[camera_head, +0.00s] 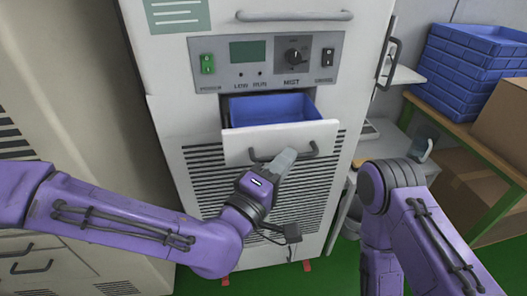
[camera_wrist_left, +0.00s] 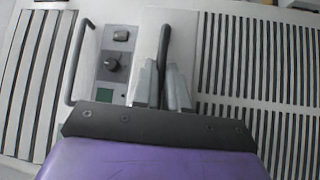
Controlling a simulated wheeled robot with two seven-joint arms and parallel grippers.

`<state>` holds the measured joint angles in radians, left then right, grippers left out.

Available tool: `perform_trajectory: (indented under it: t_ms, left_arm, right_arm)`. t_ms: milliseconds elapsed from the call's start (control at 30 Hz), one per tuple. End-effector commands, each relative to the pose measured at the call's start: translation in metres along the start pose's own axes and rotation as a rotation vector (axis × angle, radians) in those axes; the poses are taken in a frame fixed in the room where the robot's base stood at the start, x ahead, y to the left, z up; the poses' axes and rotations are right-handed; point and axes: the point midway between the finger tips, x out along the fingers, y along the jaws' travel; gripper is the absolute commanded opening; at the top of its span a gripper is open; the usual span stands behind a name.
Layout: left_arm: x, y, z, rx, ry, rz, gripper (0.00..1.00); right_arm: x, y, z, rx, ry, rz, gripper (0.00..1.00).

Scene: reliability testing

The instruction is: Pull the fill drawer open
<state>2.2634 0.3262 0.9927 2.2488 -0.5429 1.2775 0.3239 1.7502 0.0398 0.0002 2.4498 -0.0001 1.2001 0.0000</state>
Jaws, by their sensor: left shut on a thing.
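The fill drawer (camera_head: 278,139) is a white-fronted drawer in the machine below its control panel. It stands partly out, and a blue bin (camera_head: 272,108) shows inside it. Its dark bar handle (camera_head: 308,152) runs across the front. My left gripper (camera_head: 284,160) is at the middle of the handle and shut on it. In the left wrist view the two grey fingers (camera_wrist_left: 162,88) lie on either side of the dark handle bar (camera_wrist_left: 164,45). The exact contact is small in the picture. My right arm comes in at the right, but its gripper is out of view.
The control panel (camera_head: 265,62) with knob and switches sits above the drawer. A slatted vent (camera_head: 200,170) is below. Green floor (camera_head: 330,270) shows below.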

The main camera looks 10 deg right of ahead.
Motion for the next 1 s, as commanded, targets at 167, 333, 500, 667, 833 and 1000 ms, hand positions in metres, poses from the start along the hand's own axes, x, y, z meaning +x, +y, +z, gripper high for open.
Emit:
perform_trajectory:
  t_ms: [167, 333, 500, 667, 833, 1000]
  left_arm:
    - [0.001, 0.002, 0.002, 0.002, -0.004, 0.005, 0.0]
    - [0.001, 0.002, 0.002, 0.002, -0.003, 0.005, 0.29]
    - [0.0, 0.002, 0.001, 0.002, -0.001, 0.003, 0.38]
    - [-0.001, 0.001, 0.001, 0.002, -0.001, 0.003, 0.38]
    - [-0.025, -0.001, 0.001, 0.002, -0.001, 0.003, 0.38]
    - [-0.058, 0.013, -0.002, 0.005, 0.0, -0.003, 0.38]
  right_arm:
    - [0.0, 0.0, 0.0, 0.0, 0.0, 0.001, 0.43]
    - [0.0, 0.0, 0.0, 0.0, 0.0, 0.001, 0.43]
    - [0.0, 0.0, 0.0, 0.0, 0.0, 0.001, 0.43]
    - [0.0, 0.0, 0.0, 0.0, 0.0, 0.001, 0.43]
    - [0.007, 0.0, 0.003, 0.0, 0.0, 0.001, 0.43]
    - [-0.018, 0.002, -0.007, 0.0, -0.001, 0.001, 0.43]
